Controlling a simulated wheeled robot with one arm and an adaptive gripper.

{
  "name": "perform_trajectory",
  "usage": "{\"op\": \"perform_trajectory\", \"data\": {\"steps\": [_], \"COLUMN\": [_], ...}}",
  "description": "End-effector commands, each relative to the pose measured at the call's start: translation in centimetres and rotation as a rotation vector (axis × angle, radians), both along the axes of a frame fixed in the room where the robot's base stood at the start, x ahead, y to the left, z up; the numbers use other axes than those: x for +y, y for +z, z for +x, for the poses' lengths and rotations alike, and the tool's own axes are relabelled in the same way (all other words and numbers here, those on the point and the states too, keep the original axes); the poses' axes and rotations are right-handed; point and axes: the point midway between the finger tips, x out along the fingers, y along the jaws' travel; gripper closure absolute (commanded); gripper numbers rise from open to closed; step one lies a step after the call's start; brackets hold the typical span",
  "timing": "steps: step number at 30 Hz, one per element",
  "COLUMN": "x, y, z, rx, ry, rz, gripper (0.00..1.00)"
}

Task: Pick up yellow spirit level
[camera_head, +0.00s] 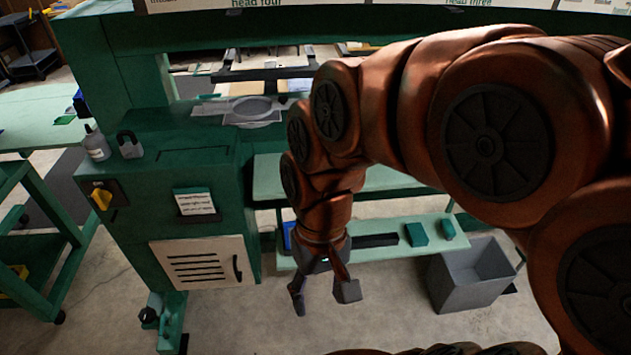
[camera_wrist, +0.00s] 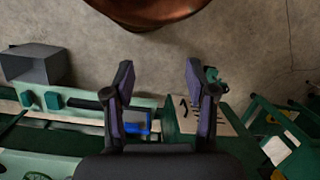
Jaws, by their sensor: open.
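My gripper (camera_head: 322,293) hangs over the floor in front of the green machine, with its fingers spread and nothing between them. The wrist view shows the same two fingers apart (camera_wrist: 159,78). I cannot make out a yellow spirit level for certain. A small yellow object (camera_head: 15,273) lies on the lower shelf of the green cart at the far left, cut by the picture edge, and I cannot tell what it is. My arm covers much of the right side of the head view.
A grey bin (camera_head: 462,285) stands on the floor right of my gripper. A low green shelf (camera_head: 385,252) holds green blocks (camera_head: 416,235) and a dark bar (camera_head: 375,240). The green machine (camera_head: 215,155) carries a padlock (camera_head: 130,145) and a bottle (camera_head: 96,143). Floor in front is clear.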

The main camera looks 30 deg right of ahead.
Motion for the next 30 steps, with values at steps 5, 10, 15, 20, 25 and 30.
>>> {"op": "perform_trajectory", "data": {"steps": [5, 10, 15, 20, 25, 30], "x": [1.7, 1.8, 0.1, -3.3, -8.9, -15.9], "y": [0.4, 1.4, 2.3, 2.5, 2.1, 0.7], "z": [5.0, 9.8, 14.7, 18.9, 22.7, 25.1], "rx": [0.055, 0.125, 0.204, 0.289, 0.383, 0.478], "ry": [-0.209, -0.418, -0.636, -0.844, -1.069, -1.292], "rz": [0.131, 0.262, 0.393, 0.514, 0.644, 0.766], "gripper": [0.44, 0.44, 0.44, 0.44, 0.44, 0.44]}}
